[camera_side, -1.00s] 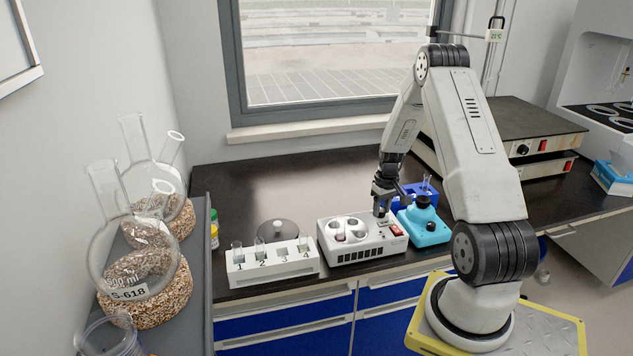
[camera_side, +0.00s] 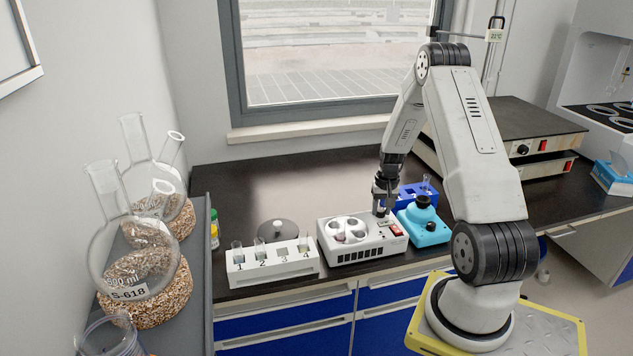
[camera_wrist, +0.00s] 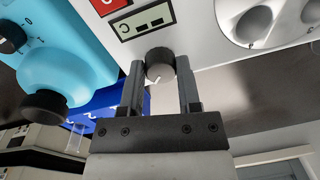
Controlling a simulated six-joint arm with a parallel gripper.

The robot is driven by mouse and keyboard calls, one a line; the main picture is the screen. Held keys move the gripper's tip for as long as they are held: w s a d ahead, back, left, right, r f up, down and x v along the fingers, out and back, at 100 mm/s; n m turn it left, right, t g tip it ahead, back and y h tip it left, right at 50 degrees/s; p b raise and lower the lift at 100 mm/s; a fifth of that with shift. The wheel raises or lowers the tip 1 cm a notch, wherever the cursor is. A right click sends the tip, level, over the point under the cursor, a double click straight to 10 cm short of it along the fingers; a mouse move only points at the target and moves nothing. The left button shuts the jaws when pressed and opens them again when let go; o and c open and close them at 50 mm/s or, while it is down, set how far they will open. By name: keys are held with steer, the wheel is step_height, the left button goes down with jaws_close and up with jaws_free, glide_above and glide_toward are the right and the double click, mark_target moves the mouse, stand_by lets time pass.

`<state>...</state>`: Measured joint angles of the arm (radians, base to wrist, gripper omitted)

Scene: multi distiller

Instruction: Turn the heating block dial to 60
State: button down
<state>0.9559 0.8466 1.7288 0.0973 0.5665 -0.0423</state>
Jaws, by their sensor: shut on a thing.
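The white heating block (camera_side: 350,247) stands on the dark bench, with round wells in its top. Its dark dial (camera_wrist: 160,64) shows in the wrist view, with a white pointer mark on its near edge. My gripper (camera_side: 381,208) points down at the block's right end. In the wrist view my gripper (camera_wrist: 160,75) is shut on the dial, one finger on each side. In the side view the dial is hidden by the gripper. A small display (camera_wrist: 143,21) and a red switch lie beside the dial; the digits are not readable.
A turquoise mixer (camera_side: 425,231) with a black top stands close to the block's right. A blue rack (camera_side: 416,195) is behind it. A white numbered tube rack (camera_side: 272,267) stands to the left. The bench behind the block is clear.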

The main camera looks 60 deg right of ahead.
mark_target(383, 210)
steer(key=shift+c, duration=1.5)
jaws_free()
steer(key=shift+r, duration=0.1)
steer(key=shift+s+d+r, duration=0.1)
steer(key=shift+r, duration=1.85)
steer(key=shift+s+r, duration=0.1)
steer(key=shift+r, duration=1.8)
steer(key=w+a+r+n, duration=0.2)
steer(key=a+n, duration=0.1)
steer(key=a, duration=0.6)
steer(key=w+a+r+n+t, duration=0.1)
steer(key=w+a+n, duration=0.1)
steer(key=a, duration=0.7)
steer(key=w+a+r+n, duration=0.2)
steer(key=a+n, duration=0.1)
steer(key=a, duration=0.6)
steer(key=s+a+n+t, duration=0.1)
steer(key=s+a+n, duration=0.2)
steer(key=a, duration=0.7)
steer(key=shift+s+a+r, duration=0.35)
steer(key=shift+s, duration=0.7)
